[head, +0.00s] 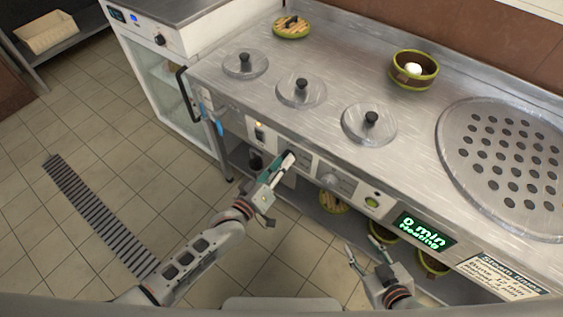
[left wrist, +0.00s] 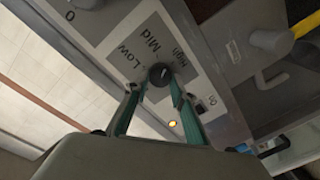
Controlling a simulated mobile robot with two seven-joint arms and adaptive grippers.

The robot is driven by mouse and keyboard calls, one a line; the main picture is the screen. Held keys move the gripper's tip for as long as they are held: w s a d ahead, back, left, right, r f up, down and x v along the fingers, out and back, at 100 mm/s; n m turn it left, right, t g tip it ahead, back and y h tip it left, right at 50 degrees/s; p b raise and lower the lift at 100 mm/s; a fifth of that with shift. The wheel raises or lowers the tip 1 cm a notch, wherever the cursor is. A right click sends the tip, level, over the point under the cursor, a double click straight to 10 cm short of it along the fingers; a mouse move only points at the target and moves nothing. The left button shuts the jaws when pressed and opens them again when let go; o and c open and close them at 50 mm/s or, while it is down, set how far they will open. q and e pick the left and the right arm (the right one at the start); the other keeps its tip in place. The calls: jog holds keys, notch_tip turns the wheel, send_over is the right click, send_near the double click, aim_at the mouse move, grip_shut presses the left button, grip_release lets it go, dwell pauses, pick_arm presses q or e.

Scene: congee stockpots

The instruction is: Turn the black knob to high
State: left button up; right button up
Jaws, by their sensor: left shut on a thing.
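The black knob (left wrist: 159,74) sits on a grey dial plate with the printed words Low, Mid and High around it in the left wrist view. My left gripper's green fingers (left wrist: 156,92) are shut on the knob, one on each side. I cannot clearly tell which mark the knob points to. In the head view my left gripper (head: 289,158) is at the counter's front panel and hides most of the knob. My right gripper (head: 361,247) is open and empty, in front of the counter below the display.
The display (head: 424,231) reads "0 min Heating". Several black-knobbed lids (head: 369,125), a green-rimmed pot (head: 414,69) and a perforated round plate (head: 508,165) are on the steel counter. A yellow light (left wrist: 172,124) glows on the panel.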

pick_arm(q)
jog(key=m, duration=0.5)
jog(key=shift+m, duration=0.3)
jog(key=shift+d, duration=0.1)
dwell(0.3)
jog(key=o, duration=1.1)
jog(key=v, duration=1.2)
jog(key=shift+f, duration=0.2)
